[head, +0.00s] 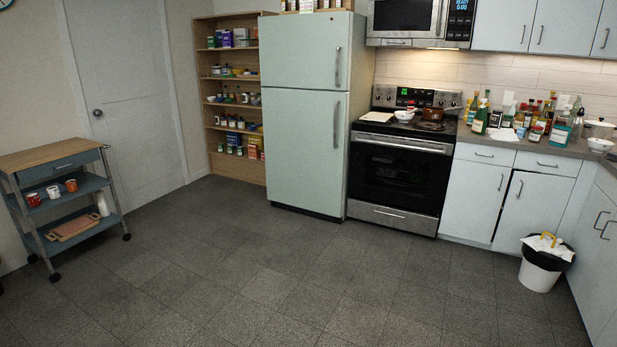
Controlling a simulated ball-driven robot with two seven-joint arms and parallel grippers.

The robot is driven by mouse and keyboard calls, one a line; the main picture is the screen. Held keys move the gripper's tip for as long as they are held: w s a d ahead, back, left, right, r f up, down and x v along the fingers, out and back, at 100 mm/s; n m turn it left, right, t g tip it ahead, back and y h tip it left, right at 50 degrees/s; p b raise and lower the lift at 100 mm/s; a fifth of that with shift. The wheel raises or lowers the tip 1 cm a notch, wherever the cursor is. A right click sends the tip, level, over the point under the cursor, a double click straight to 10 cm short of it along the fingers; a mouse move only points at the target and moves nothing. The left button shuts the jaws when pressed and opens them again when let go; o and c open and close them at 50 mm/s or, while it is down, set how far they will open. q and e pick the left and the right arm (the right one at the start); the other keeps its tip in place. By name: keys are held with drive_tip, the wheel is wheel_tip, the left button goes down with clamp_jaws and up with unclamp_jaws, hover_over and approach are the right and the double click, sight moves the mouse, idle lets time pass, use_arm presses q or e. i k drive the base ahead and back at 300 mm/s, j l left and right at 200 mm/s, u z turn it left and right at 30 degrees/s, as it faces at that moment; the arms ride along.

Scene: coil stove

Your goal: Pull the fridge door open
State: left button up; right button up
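A pale green fridge (300,150) stands against the back wall, between a wooden shelf and the stove. It has a short upper door (303,52) and a tall lower door (296,155). Both doors look shut. The upper handle (338,66) and the lower handle (337,124) are vertical bars at the right edges of the doors. Neither of my grippers shows in the head view, and nothing touches the fridge.
A coil stove (400,175) stands right of the fridge, with cabinets (480,198) beyond it. A wooden shelf (240,172) is left of the fridge. A cart (62,160) stands at the left, a bin (540,276) at the right. The tiled floor (270,270) between is clear.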

sight(306, 130)
drive_tip(key=i+z, duration=0.3)
drive_tip(key=i, duration=2.25)
